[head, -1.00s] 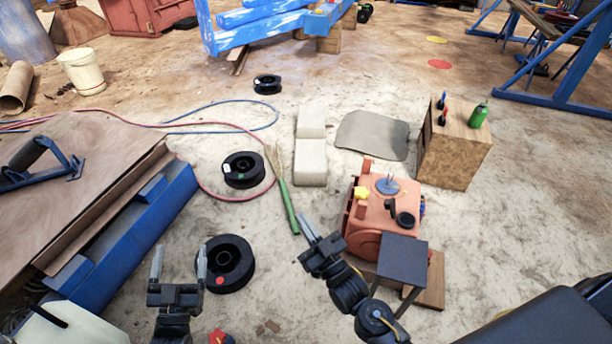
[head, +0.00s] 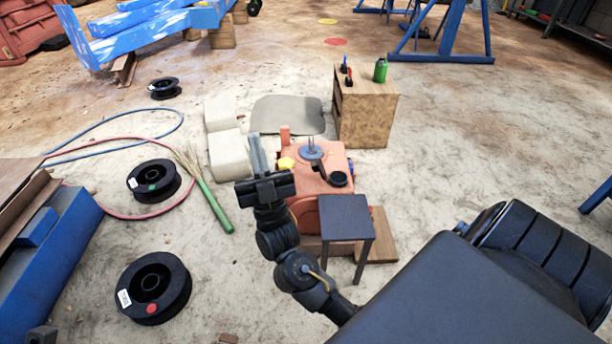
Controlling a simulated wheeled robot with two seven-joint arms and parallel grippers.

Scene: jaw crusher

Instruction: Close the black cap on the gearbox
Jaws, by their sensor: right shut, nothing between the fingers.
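The gearbox (head: 304,213) is an orange-red housing on a wooden board, right of the middle. On its top are a round black part (head: 338,179) and a small upright black piece (head: 319,168) beside it. They look like an opening and its raised cap, but they are too small to tell apart surely. My right gripper (head: 258,153) is shut and empty. Its fingers point away from me, just left of the gearbox top in the picture. I cannot tell whether it touches the housing. My left gripper is not in view.
A dark small table (head: 346,207) stands in front of the gearbox. A wooden cabinet (head: 365,113) with a green bottle is behind it. Pale blocks (head: 229,155), a green-handled broom (head: 215,207) and black spools (head: 153,288) lie left. Floor right of the cabinet is clear.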

